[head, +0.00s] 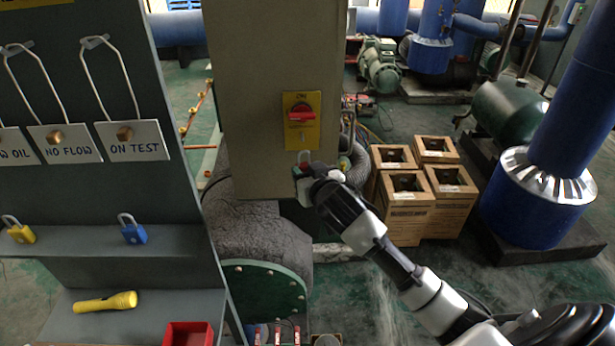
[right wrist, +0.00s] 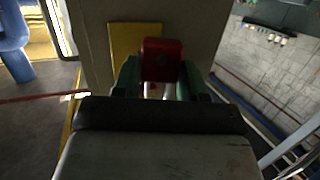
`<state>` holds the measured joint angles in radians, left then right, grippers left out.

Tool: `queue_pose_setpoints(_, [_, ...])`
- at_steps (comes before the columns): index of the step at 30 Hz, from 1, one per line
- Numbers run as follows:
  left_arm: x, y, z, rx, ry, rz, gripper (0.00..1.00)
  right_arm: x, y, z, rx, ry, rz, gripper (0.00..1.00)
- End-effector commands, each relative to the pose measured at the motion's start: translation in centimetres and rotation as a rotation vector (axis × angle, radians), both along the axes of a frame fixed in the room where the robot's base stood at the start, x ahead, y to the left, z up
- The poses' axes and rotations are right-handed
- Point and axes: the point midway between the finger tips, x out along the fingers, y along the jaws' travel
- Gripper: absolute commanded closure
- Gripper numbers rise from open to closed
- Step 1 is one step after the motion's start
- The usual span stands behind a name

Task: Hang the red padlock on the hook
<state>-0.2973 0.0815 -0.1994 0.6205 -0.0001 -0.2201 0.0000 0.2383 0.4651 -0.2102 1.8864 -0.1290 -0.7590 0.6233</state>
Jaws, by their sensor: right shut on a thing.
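The red padlock (right wrist: 162,62) is between the green fingers of my right gripper (right wrist: 160,78) in the right wrist view. In the head view my right gripper (head: 305,172) is shut on it in front of the grey cabinet, just below the yellow plate with the red switch handle. The padlock's shackle (head: 304,157) points up. The padlock's body is mostly hidden by the fingers there. On the grey board at left, a hook (head: 95,41) holds a wire loop with the "ON TEST" tag (head: 133,141). I cannot make out an empty hook. My left gripper is not in view.
A yellow padlock (head: 19,230) and a blue padlock (head: 132,230) are at the board's shelf. Below are a yellow flashlight (head: 105,302) and a red bin (head: 188,334). The red switch handle (head: 301,115) is on the cabinet (head: 250,70).

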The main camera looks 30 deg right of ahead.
Motion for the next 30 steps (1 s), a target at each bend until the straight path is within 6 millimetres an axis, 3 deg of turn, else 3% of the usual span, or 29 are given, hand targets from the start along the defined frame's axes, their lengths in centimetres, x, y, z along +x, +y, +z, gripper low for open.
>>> queue_pose_setpoints(30, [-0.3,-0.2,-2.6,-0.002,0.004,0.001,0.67,6.5,-3.2,0.0,-0.001,-0.003,-0.001,0.77])
